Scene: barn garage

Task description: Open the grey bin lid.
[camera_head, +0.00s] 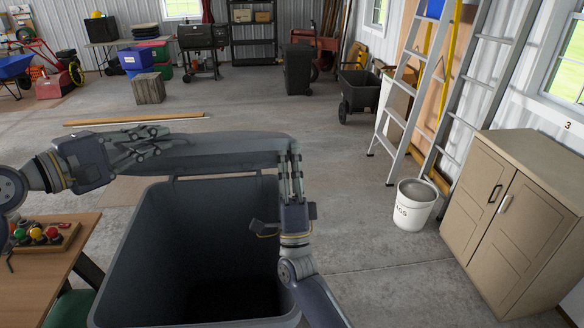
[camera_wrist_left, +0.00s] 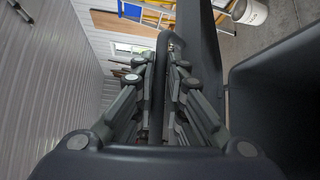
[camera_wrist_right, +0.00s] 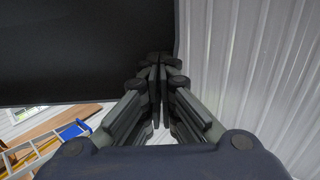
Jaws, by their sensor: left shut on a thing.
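The grey bin (camera_head: 125,262) stands close in front of me, its dark inside in plain view. Its grey lid (camera_head: 225,148) is raised and seen nearly edge-on above the bin's far rim. My left gripper (camera_head: 150,143) is at the lid's left end. In the left wrist view a dark bar or edge of the lid (camera_wrist_left: 160,85) runs between its fingers. My right gripper (camera_head: 290,150) is at the lid's right end, fingers upward. In the right wrist view its fingers (camera_wrist_right: 160,65) are together beside a dark panel, apparently the lid (camera_wrist_right: 80,50); contact is unclear.
A wooden table (camera_head: 45,278) with a tray of coloured balls (camera_head: 40,235) stands left of the bin. A white bucket (camera_head: 412,207), a beige cabinet (camera_head: 515,215) and ladders (camera_head: 412,90) are on the right. A plank (camera_head: 133,118) lies behind. The middle floor is clear.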

